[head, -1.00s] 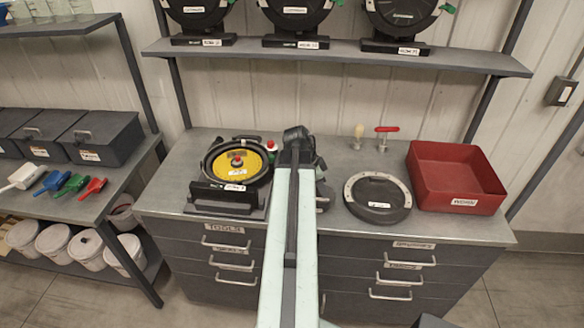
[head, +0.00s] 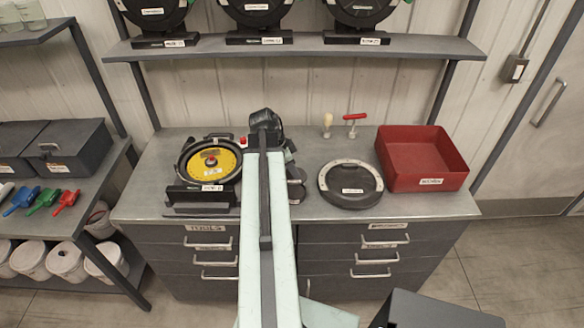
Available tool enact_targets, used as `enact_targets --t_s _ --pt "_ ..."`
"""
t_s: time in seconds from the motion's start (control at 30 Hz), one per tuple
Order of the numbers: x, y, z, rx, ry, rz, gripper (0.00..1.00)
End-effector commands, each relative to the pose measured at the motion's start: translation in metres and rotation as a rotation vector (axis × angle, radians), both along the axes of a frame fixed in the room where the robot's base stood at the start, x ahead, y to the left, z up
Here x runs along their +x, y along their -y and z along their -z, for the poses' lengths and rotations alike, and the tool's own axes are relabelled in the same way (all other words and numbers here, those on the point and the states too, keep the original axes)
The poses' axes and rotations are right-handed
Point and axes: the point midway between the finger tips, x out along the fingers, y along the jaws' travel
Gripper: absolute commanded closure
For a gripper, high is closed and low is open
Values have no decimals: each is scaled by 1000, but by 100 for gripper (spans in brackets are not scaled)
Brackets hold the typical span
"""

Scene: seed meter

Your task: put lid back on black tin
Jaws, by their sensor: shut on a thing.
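My gripper (head: 265,122) is at the far end of my pale arm, above the back middle of the grey bench. It is shut on a dark thing, mostly hidden by the gripper and arm, so I cannot tell whether it is the lid. A dark rounded thing (head: 297,186) shows just right of the arm on the bench, partly covered by it. I cannot tell whether it is the black tin. A round black housing (head: 350,183) with a pale rim lies further right. Another black housing with a yellow disc (head: 208,160) stands left of the arm.
A red open tray (head: 425,165) sits on the bench's right. Two small handled tools (head: 352,125) stand behind. A shelf (head: 300,50) with black units hangs above. Dark lidded bins (head: 65,150) and coloured scoops (head: 45,200) are on the left rack. A dark box-like shape (head: 435,312) fills the lower right.

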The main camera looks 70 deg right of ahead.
Motion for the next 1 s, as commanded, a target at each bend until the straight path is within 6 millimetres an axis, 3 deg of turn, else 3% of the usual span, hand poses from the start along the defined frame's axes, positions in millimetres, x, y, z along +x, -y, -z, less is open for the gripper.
enact_targets --t_s 0.5,1.0 --pt "1 0 57 0 0 -1 100" --pt "1 0 59 0 0 -2 100"
